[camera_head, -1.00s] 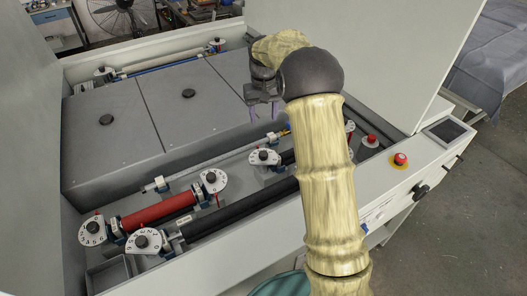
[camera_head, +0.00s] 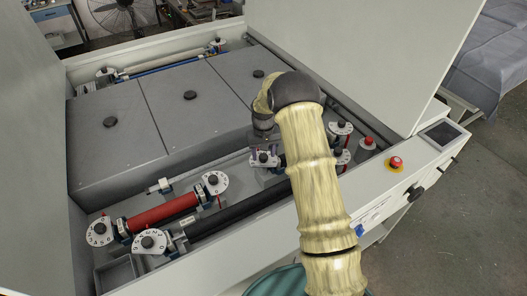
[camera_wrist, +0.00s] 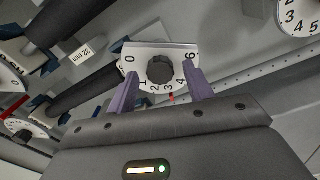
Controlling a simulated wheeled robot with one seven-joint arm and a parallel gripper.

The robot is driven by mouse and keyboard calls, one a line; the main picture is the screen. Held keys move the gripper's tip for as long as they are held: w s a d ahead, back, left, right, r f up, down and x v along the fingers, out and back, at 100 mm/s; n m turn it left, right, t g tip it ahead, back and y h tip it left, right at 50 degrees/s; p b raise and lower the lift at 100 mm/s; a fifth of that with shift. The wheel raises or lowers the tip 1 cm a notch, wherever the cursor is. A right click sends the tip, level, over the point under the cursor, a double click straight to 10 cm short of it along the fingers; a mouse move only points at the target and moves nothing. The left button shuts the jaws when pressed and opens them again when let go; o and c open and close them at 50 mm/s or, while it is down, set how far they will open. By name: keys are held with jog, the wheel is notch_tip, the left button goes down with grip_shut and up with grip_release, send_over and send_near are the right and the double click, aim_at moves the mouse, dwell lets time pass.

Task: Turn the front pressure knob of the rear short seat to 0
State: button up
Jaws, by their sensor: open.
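A white dial plate with a black knob (camera_wrist: 160,70) is in the middle of the wrist view, numbered from 0 at left to 6 at right. A small red mark shows just below the plate near 3. My gripper (camera_wrist: 163,82) is open. Its two purple fingers reach along the left and right sides of the dial plate, with the knob between them and apart from both. In the head view this dial (camera_head: 264,161) is at the middle, with my gripper (camera_head: 265,152) right over it. I cannot tell which seat it belongs to.
A red roller (camera_head: 163,211) and a long black roller (camera_head: 240,211) lie in the front trough with dials at their ends. More dials (camera_head: 341,128) stand right of my arm. Grey covers (camera_head: 190,115) lie behind. A red stop button (camera_head: 396,162) is on the right edge.

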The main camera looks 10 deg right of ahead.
jog(key=shift+f, duration=0.45)
jog(key=c, duration=1)
